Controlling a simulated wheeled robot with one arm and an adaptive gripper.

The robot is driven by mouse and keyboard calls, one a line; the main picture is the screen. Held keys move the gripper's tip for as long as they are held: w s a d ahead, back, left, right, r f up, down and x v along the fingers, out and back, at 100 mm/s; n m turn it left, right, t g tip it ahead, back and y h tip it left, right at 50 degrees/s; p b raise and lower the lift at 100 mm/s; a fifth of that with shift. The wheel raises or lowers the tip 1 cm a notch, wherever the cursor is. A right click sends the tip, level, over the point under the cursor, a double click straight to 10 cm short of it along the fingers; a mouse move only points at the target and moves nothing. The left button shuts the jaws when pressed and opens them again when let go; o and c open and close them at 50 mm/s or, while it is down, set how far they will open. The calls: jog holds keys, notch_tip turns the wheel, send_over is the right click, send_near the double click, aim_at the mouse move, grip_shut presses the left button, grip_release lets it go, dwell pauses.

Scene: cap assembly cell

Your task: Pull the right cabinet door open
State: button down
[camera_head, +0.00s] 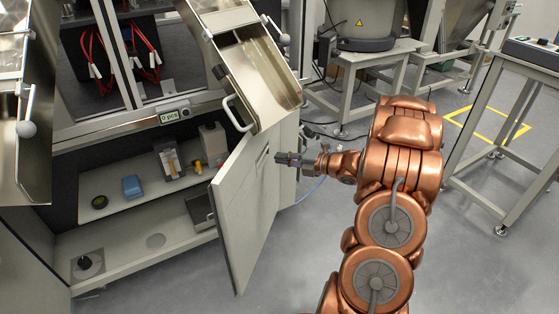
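The right cabinet door (243,215) is a light grey panel, swung outward and standing partly open at an angle to the cabinet. A slim bar or slot, perhaps its handle (262,158), shows on the upper part of its face. My gripper (282,158) is at the end of my copper-coloured arm, just right of the upper door face. It points left towards the door. I cannot tell whether it touches the door. Its fingers are small and dark, and I cannot tell whether they are open or shut.
A metal chute (258,80) with a handle overhangs the door. A grey-framed table (520,120) stands right. The floor (290,260) before the door is clear.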

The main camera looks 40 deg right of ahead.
jog(key=c, duration=1.9)
grip_release()
jog(key=o, duration=0.4)
jog(key=shift+v, duration=6)
jog(key=shift+c, duration=0.3)
